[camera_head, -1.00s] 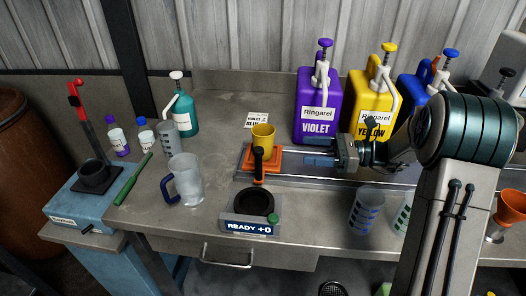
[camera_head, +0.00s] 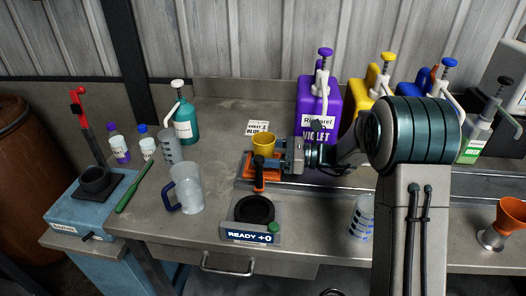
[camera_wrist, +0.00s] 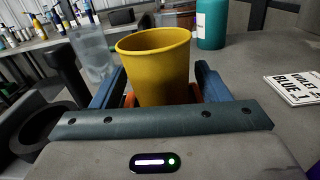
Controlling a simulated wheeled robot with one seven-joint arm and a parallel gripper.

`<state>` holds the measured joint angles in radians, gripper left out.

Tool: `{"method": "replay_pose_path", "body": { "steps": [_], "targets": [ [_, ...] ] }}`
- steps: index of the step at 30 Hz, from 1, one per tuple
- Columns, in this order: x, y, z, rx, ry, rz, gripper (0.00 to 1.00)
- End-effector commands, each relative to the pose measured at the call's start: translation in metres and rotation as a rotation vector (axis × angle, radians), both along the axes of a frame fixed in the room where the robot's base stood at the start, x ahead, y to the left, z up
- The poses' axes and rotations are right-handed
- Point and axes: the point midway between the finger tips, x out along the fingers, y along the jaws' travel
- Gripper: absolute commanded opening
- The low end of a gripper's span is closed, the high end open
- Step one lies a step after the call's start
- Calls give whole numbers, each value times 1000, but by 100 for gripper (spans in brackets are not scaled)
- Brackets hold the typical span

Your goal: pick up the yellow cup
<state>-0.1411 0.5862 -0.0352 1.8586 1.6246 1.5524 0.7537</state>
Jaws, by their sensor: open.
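The yellow cup (camera_head: 263,142) stands upright on an orange holder (camera_head: 264,170) on the metal bench. In the wrist view the yellow cup (camera_wrist: 158,68) stands straight ahead. My gripper (camera_head: 279,158) has come in from the right, level with the cup. In the wrist view my gripper (camera_wrist: 155,85) is open, with one blue finger on each side of the cup. Whether the fingers touch it I cannot tell. The cup's lower part is hidden behind the gripper body in the wrist view.
A black round pad (camera_head: 254,209) with a "READY +0" display is in front. A clear pitcher (camera_head: 187,188) stands to the left. The violet canister (camera_head: 318,105) is behind my arm. A printed card (camera_head: 258,127) lies behind the cup. Bare bench lies left of the cup.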

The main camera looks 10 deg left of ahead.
Motion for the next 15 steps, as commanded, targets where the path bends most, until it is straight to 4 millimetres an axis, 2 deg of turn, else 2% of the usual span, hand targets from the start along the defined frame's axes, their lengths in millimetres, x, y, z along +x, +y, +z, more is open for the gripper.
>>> {"method": "replay_pose_path", "body": {
  "steps": [3,9,10,15],
  "targets": [
    [0,7,0,-1,0,-1,69],
    [0,7,-1,-1,0,-2,69],
    [0,7,-1,-1,0,-2,66],
    [0,7,-1,-1,0,-2,22]
  ]
}}
